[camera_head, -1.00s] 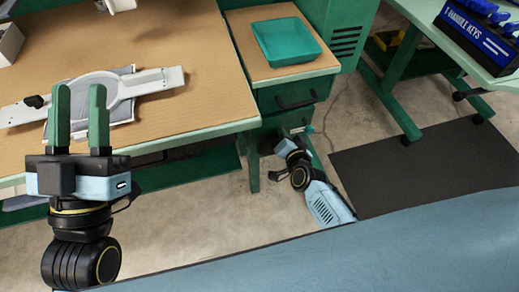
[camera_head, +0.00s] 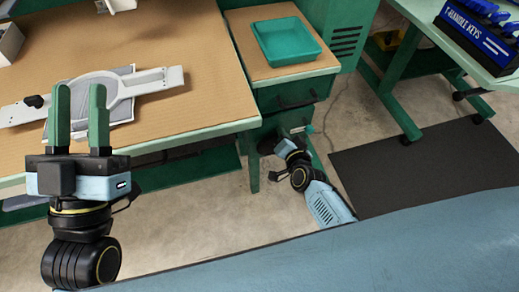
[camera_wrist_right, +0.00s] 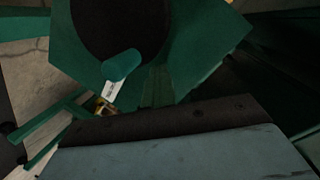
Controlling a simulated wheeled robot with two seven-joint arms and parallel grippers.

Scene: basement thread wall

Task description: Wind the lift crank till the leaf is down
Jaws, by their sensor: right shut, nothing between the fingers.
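The crank's teal knob (camera_head: 308,128) shows low at the front of the bench, below the drawer, in the head view. The knob (camera_wrist_right: 121,66) with a pale metal part also shows in the right wrist view. My right gripper (camera_head: 284,133) is shut and empty close beside the crank, its fingertips mostly hidden in the dark green area. I cannot tell whether it touches the crank. The smaller brown top (camera_head: 238,35) at the bench's right may be the leaf; its tilt is unclear. My left gripper (camera_head: 80,115) is open and empty in front of the bench.
A green tray (camera_head: 285,60) sits on the smaller top. A white device (camera_head: 160,80) lies on the main bench top (camera_head: 190,50). A blue key rack (camera_head: 480,35) stands on a table at right. A dark mat (camera_head: 420,165) covers floor there.

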